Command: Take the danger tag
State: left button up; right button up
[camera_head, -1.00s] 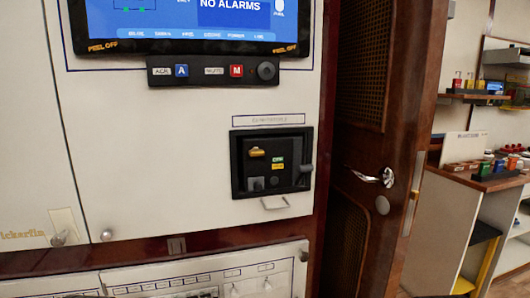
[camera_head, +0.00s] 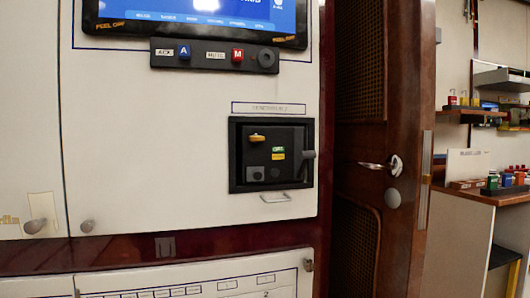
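I cannot make out a danger tag in this view. Several small coloured items (camera_head: 508,180) stand on the wooden counter at the right, too small to tell whether a tag is among them. More small red and yellow items (camera_head: 458,99) stand on a shelf above. Neither of my grippers is in view.
A brown wooden door (camera_head: 383,100) with a metal handle (camera_head: 382,165) stands between the white panel (camera_head: 170,135) and the shelving room. A screen (camera_head: 200,16) and a button strip (camera_head: 213,55) are above the breaker. The counter (camera_head: 490,197) is partly cut off.

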aim_at(452, 100)
jog(key=u, duration=2.1)
jog(key=k, duration=0.9)
jog(key=z, duration=1.6)
jog(key=i, duration=0.5)
